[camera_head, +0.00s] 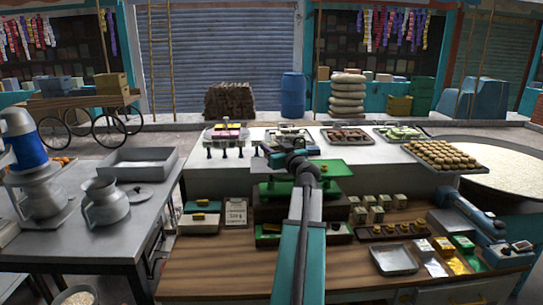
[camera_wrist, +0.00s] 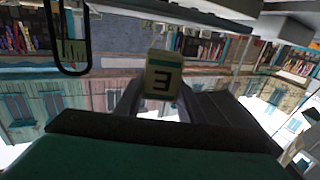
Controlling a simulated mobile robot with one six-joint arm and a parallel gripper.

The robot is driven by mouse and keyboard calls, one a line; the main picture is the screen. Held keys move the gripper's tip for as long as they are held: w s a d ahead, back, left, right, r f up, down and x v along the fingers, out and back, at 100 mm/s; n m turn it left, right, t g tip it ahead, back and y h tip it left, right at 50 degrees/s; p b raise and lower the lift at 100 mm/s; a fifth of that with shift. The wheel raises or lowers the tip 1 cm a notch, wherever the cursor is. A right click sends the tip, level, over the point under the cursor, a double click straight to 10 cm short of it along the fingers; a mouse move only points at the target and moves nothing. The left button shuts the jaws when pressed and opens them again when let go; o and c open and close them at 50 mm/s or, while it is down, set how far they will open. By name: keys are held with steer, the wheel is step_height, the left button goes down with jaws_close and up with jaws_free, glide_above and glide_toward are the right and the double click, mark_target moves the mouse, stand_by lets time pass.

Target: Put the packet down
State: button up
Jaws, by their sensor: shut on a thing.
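In the wrist view my gripper (camera_wrist: 160,98) is shut on a small cream packet (camera_wrist: 163,72) with dark bands and a dark mark like a 3. The packet sits between the two dark fingers, and the wrist view looks upside down. In the head view my arm reaches forward over the counter and its dark wrist (camera_head: 290,158) is above the green scale (camera_head: 335,168). The held packet cannot be made out there. Several similar cream and green packets (camera_head: 374,212) stand in a group on the wooden counter, right of my arm.
A card (camera_head: 236,214) stands left of the scale. A metal tray (camera_head: 393,260) lies right of my arm, near flat coloured packs (camera_head: 455,266). A tray of round brown items (camera_head: 455,155) is at the back right. The wooden counter (camera_head: 215,265) is clear at front left.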

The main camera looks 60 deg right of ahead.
steer(key=shift+w+d, duration=0.25)
steer(key=shift+d, duration=0.2)
steer(key=shift+f, duration=1.8)
steer(key=o, duration=1.1)
steer(key=shift+f, duration=0.1)
steer(key=shift+a, duration=0.1)
steer(key=b+v, duration=0.1)
steer(key=v, duration=1.1)
steer(key=shift+s, duration=0.1)
